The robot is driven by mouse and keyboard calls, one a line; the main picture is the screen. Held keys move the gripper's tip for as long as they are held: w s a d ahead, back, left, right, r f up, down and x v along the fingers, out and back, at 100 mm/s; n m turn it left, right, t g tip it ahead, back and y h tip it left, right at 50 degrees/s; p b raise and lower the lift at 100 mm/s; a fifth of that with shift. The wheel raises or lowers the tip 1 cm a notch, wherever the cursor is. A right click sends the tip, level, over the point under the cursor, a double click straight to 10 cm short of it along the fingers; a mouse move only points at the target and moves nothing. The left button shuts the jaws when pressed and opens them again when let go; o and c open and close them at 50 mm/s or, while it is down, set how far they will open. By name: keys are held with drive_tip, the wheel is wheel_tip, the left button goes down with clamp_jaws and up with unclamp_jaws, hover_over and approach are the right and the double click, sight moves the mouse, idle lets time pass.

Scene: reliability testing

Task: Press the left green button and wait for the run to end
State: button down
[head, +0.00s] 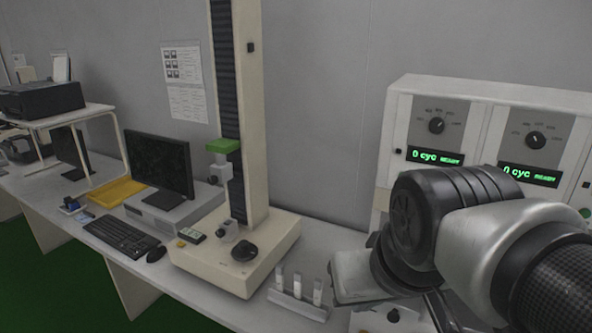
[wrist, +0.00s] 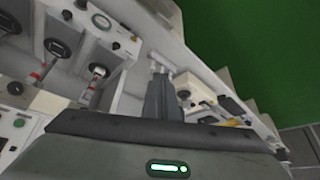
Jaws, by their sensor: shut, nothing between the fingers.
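The two-panel test machine (head: 398,95) stands at the right of the head view. Its left display (head: 435,157) and right display (head: 528,175) both read "0 cyc" with small text that looks like READY. A green button (head: 585,213) shows at the right edge, on the right panel. The left green button is not visible in the head view; my arm covers the lower part of the left panel. In the wrist view my gripper (wrist: 162,72) is shut and empty, its fingers above the bench. A green button (wrist: 19,123) shows at the far left there; I cannot tell which one.
A tall test stand (head: 240,260) stands mid-bench, left of my arm. A monitor (head: 160,165), keyboard (head: 122,237) and yellow tray (head: 117,191) are further left. The wall behind is bare near the machine.

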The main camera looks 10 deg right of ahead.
sight(399, 178)
drive_tip(key=w+d+r+n+h+b, duration=0.1)
drive_tip(key=w+d+r+h+b, duration=0.1)
drive_tip(key=w+d, duration=0.3)
drive_tip(key=w+d+r+n+h+b, duration=0.2)
drive_tip(key=w+d, duration=0.4)
drive_tip(key=w, duration=0.7)
drive_tip(key=shift+w+r+t+h+b, duration=0.15)
drive_tip(key=shift+r+t+h+b, duration=0.2)
drive_tip(key=shift+h+b, duration=0.7)
drive_tip(key=shift+w+d+p, duration=0.4)
drive_tip(key=shift+w+d, duration=0.4)
drive_tip(key=shift+w, duration=0.4)
drive_tip(key=shift+w+d+p, duration=0.4)
drive_tip(key=shift+w+d, duration=0.45)
drive_tip(key=shift+w, duration=0.4)
drive_tip(key=shift+w+d+p, duration=0.4)
drive_tip(key=shift+w+d, duration=0.4)
drive_tip(key=shift+w, duration=0.4)
drive_tip(key=shift+w+d, duration=0.2)
drive_tip(key=shift+w, duration=0.15)
